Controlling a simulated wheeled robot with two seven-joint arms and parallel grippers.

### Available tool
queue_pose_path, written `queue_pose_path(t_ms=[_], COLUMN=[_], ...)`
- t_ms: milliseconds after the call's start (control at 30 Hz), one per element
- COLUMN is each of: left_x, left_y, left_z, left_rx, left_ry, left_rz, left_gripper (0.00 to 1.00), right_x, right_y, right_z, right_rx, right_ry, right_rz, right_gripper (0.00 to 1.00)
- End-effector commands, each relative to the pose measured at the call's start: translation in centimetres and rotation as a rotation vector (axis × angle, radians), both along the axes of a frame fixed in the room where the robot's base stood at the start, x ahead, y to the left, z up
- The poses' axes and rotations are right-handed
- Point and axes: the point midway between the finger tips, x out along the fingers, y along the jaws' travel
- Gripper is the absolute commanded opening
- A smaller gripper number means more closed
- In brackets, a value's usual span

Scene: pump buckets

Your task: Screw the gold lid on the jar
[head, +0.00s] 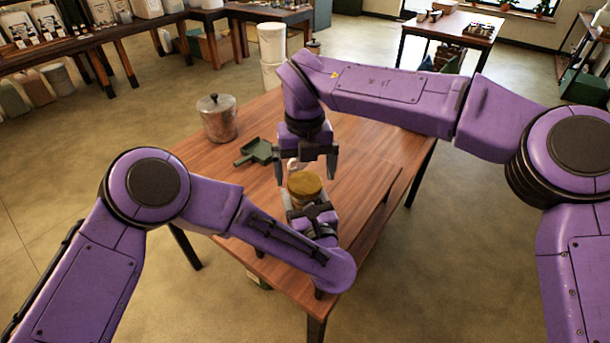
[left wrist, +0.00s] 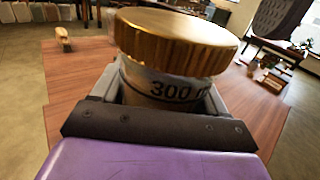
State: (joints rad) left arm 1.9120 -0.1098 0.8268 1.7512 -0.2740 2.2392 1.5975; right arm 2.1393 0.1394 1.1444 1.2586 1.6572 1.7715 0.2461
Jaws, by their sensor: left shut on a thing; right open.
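The gold lid (head: 305,184) with a ridged rim sits on top of the jar. In the left wrist view the lid (left wrist: 175,38) covers the jar's mouth, and the jar (left wrist: 170,88) below carries a dark "300" marking. I cannot tell how tightly the lid is seated. My left gripper (head: 306,204) is shut on the jar's body, from the front side of the table; it hides most of the jar in the head view. My right gripper (head: 306,167) points down, open and empty, its fingers spread to either side above and behind the lid.
On the wooden table (head: 352,190), a green dustpan (head: 258,152) lies behind and left of the jar, and a lidded metal canister (head: 217,118) stands at the back left. The table's right side is clear.

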Motion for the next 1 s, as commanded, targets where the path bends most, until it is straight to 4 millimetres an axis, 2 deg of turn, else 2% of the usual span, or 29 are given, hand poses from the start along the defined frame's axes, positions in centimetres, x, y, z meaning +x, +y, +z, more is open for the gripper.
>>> queue_pose_path(t_ms=[200, 400, 567, 833, 867, 900, 933, 1000], left_x=[0.0, 0.0, 0.0, 0.0, 0.0, 0.0, 0.0, 0.0], left_y=[0.0, 0.0, 0.0, 0.0, 0.0, 0.0, 0.0, 0.0], left_z=[0.0, -0.1, -0.1, 0.0, 0.0, 0.0, 0.0, 0.0], left_rx=[0.0, 0.0, 0.0, 0.0, 0.0, 0.0, 0.0, 0.0], left_ry=[0.0, 0.001, 0.001, 0.001, 0.001, 0.001, 0.001, 0.001], left_rz=[0.0, 0.0, 0.0, 0.0, 0.0, 0.0, 0.0, 0.0], left_gripper=[0.0, 0.0, 0.0, 0.0, 0.83, 0.96, 1.0, 1.0], right_x=[0.0, 0.0, 0.0, -0.1, 0.0, 0.0, 0.0, 0.0], right_y=[0.1, 0.1, 0.0, 0.0, 0.0, 0.0, 0.0, 0.0], right_z=[5.3, 8.9, 10.1, 10.2, 10.2, 10.2, 10.2, 10.2], right_rx=[0.002, 0.0, 0.001, 0.001, 0.001, 0.001, 0.001, 0.001], right_ry=[-0.005, -0.003, -0.001, 0.0, -0.001, 0.0, 0.0, 0.0], right_rz=[-0.001, -0.001, -0.001, 0.0, 0.0, 0.0, 0.0, 0.0], right_gripper=[1.0, 1.0, 1.0, 1.0, 1.0, 1.0, 1.0, 1.0])
